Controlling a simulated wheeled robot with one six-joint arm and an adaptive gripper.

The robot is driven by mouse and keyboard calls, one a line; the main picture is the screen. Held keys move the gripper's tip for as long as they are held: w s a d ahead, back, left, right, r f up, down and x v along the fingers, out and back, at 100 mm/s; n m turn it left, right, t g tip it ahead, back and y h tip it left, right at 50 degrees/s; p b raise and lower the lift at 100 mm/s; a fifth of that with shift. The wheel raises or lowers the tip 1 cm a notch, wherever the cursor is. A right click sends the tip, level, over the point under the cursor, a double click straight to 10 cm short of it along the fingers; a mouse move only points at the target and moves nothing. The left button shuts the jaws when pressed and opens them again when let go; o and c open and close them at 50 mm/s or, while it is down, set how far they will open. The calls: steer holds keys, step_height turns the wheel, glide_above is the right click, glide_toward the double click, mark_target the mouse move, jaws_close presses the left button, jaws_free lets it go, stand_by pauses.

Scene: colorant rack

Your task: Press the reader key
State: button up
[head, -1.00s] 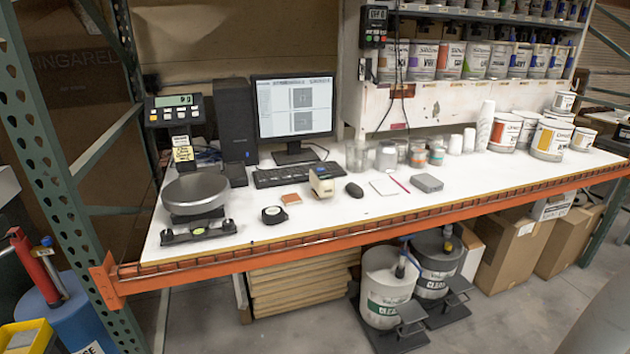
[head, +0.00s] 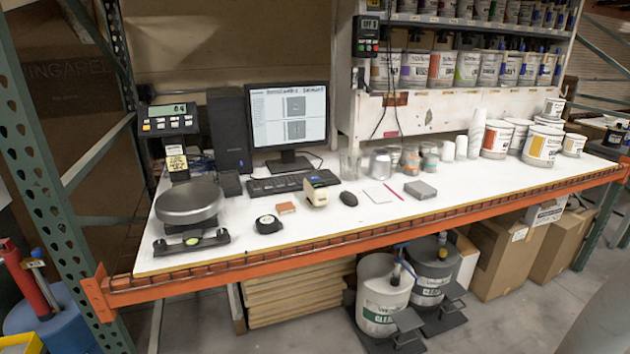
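A small beige handheld device (head: 317,191), which looks like the reader, stands on the white bench top (head: 300,235) in front of the keyboard. A darker patch shows on its upper left; its key is too small to make out. A small reddish-brown block (head: 286,208) lies to its left and a black mouse (head: 348,198) to its right. My gripper is not in view. A smooth grey shape, probably part of my arm, fills the lower right corner.
A scale (head: 190,205) with a round pan stands at the bench's left, its display unit (head: 170,120) behind. A monitor (head: 289,115), keyboard (head: 290,183), tape measure (head: 268,224) and grey box (head: 420,190) are nearby. An orange beam (head: 400,232) edges the front. Paint cans (head: 542,146) stand right.

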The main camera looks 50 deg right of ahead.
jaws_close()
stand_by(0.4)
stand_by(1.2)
